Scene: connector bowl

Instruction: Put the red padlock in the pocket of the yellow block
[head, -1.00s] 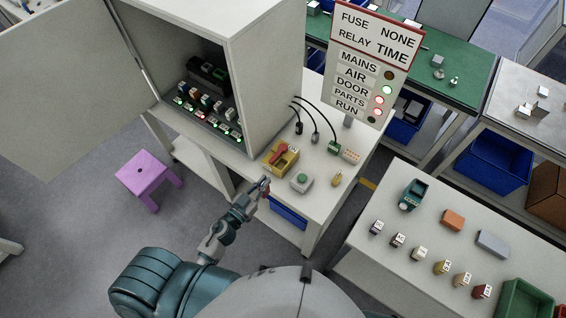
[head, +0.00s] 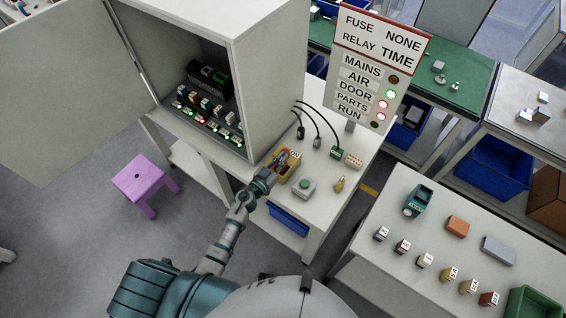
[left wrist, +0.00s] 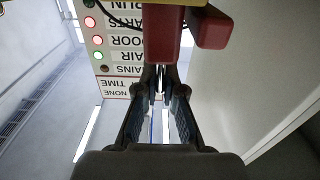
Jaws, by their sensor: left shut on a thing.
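The yellow block (head: 293,173) sits on the white bench just outside the open cabinet, with a red part (head: 283,158) showing at its top. My left gripper (head: 273,168) is over the block's near side and hides part of it. In the left wrist view the gripper (left wrist: 160,90) is shut on the metal shackle of the red padlock (left wrist: 159,38), whose body extends beyond the fingertips. A second red part (left wrist: 213,28) is close beside the padlock, and a strip of yellow shows at the top edge. The pocket itself cannot be made out. My right gripper is not visible.
A grey box with a green button (head: 305,187) and a small brass-coloured item (head: 340,184) stand right of the block. Black cables with plugs (head: 317,142) lie behind it. The open cabinet (head: 262,100) rises at the left, and the status sign (head: 380,60) stands behind.

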